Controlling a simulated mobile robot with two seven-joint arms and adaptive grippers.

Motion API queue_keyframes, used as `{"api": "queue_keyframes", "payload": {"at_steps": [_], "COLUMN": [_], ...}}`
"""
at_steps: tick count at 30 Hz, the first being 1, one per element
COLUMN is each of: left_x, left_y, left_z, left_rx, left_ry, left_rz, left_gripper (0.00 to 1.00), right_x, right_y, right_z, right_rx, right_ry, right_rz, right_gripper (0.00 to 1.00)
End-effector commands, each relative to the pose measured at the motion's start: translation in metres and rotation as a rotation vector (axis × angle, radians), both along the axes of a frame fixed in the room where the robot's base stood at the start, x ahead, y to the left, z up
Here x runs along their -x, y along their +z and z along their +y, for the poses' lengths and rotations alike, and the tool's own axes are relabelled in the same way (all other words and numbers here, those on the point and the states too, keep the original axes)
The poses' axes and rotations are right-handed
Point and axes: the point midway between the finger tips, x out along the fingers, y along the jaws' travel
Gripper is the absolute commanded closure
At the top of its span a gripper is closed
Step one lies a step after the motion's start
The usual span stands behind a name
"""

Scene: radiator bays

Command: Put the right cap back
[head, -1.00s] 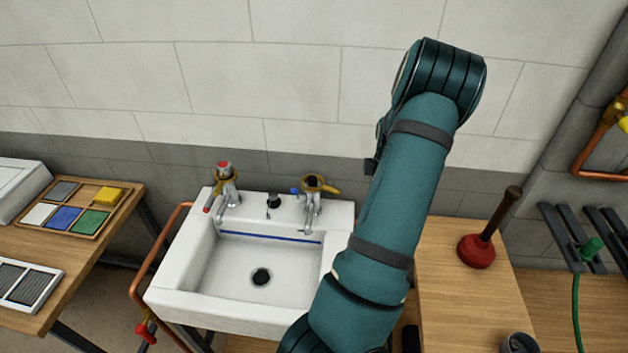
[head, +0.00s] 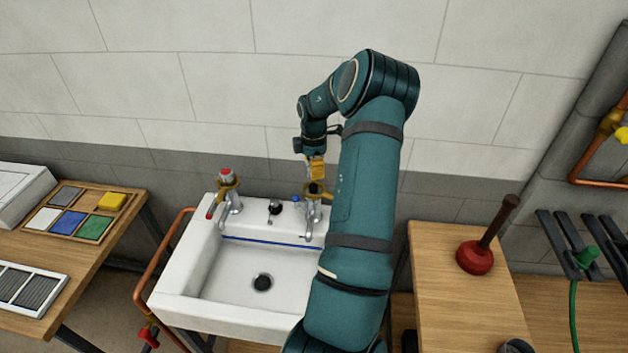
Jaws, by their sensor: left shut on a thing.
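The right tap (head: 312,214) stands on the back rim of the white sink (head: 170,289). Its top looks dark, with a gold ring around it and a blue tip at its left. The left tap (head: 232,203) has a red cap (head: 226,175) on top. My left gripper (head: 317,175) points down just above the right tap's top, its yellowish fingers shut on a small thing. That thing is too small and hidden to make out, and I cannot tell whether it touches the tap. My right gripper is not in view.
My left arm covers the sink's right side. A dark knob (head: 274,207) stands between the taps. A bench with a colour-tile tray (head: 87,240) is at left. A red plunger (head: 476,256) stands on the wooden top at right. The basin is clear.

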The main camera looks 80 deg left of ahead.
Motion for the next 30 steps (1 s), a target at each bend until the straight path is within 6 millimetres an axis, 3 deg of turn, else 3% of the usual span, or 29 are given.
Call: {"api": "queue_keyframes", "payload": {"at_steps": [12, 30], "left_x": [0.0, 0.0], "left_y": [-0.042, -0.054], "left_z": [0.0, 0.0], "left_rx": [0.0, -0.001], "left_ry": [0.0, 0.0], "left_rz": [0.0, -0.001], "left_gripper": [0.89, 0.89], "right_x": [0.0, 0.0], "right_y": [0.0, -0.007], "right_z": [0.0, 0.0], "right_rx": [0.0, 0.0], "right_ry": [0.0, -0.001], "right_rz": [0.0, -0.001], "right_gripper": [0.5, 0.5]}}
